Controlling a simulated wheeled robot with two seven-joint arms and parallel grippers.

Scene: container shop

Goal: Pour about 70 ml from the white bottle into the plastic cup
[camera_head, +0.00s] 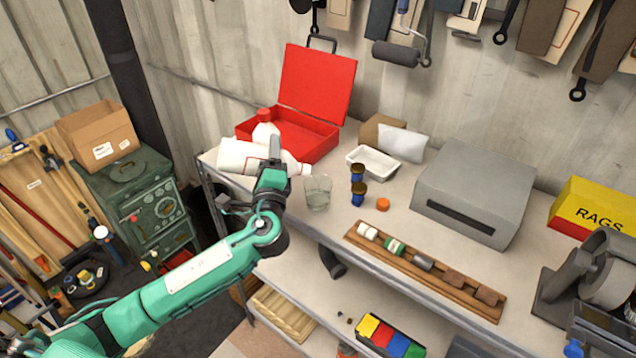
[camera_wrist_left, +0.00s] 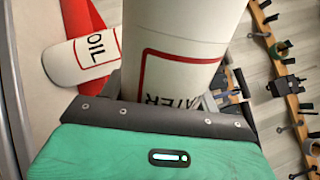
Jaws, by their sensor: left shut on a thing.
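My left gripper (camera_head: 272,165) is shut on the white bottle (camera_head: 238,156), which lies tipped almost flat above the bench. Its neck points right and slightly down, with the open mouth just left of and above the cup's rim. In the left wrist view the bottle (camera_wrist_left: 185,25) fills the space between the fingers and shows a red-framed label, partly hidden, ending in "ATER". The clear plastic cup (camera_head: 317,193) stands upright on the bench. Its lower part looks like it holds clear liquid; no stream is visible. My right gripper is not in view.
A white bottle with a red cap (camera_head: 265,128), labelled OIL in the left wrist view (camera_wrist_left: 88,52), stands by the open red toolbox (camera_head: 318,85).

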